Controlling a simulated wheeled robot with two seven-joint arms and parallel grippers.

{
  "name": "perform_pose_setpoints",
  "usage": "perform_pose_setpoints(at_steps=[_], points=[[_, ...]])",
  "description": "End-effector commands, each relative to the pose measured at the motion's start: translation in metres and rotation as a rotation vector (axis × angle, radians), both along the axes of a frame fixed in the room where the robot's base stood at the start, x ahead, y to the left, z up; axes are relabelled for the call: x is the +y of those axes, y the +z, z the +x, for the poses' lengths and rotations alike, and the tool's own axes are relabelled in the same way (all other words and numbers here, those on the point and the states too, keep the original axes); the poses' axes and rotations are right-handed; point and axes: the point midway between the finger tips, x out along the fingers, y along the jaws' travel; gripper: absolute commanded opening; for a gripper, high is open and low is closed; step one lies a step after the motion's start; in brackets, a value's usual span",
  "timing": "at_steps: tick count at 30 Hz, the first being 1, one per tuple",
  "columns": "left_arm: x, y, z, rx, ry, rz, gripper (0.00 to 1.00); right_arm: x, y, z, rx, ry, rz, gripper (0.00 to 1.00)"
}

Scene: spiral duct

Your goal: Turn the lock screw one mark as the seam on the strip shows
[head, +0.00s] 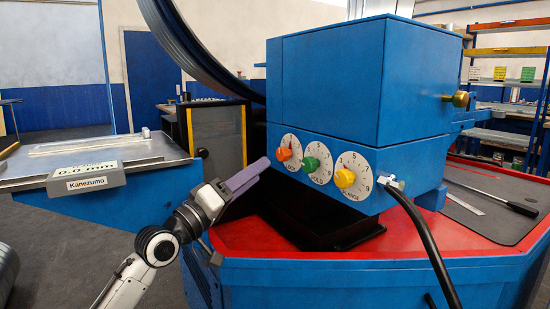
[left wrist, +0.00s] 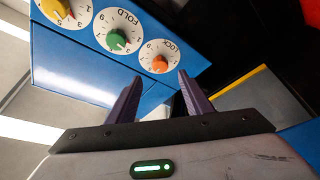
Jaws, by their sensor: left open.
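The lock screw is the orange knob (head: 284,154) on a round white dial, leftmost of three on the blue machine's front. The left wrist view shows this orange knob (left wrist: 160,65) too, on the dial marked LOCK. My left gripper (head: 263,165) has its purple fingers just in front of and slightly below this dial. In the left wrist view its fingers (left wrist: 160,78) stand apart, with the knob seen beyond the gap between them. They look clear of the knob. My right gripper is not in view. I cannot make out a seam on a strip.
A green knob (head: 310,164) and a yellow knob (head: 345,178) sit to the right. A black cable (head: 424,240) hangs from the machine's right side. A dark ribbed hoop (head: 195,50) rises behind. A display box (head: 88,174) reads 0.0 mm on the left table.

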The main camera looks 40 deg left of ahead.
Motion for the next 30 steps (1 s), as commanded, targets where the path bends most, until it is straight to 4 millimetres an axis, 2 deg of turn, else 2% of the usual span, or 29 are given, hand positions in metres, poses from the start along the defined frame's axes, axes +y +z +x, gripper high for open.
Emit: perform_pose_setpoints(at_steps=[6, 12, 18, 26, 30], points=[[-0.004, 0.012, 0.037, -0.001, 0.0, -0.001, 0.46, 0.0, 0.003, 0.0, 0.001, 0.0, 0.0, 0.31], [-0.007, 0.018, 0.063, 0.0, 0.0, 0.001, 0.46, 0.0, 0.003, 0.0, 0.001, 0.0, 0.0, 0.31], [-0.009, 0.02, 0.074, 0.002, 0.0, 0.002, 0.46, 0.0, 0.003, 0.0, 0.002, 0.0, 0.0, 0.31], [-0.009, 0.02, 0.075, 0.002, 0.0, 0.003, 0.46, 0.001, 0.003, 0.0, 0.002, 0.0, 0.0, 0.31], [-0.009, 0.02, 0.075, 0.002, 0.0, 0.003, 0.24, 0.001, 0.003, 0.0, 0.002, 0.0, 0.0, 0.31]])
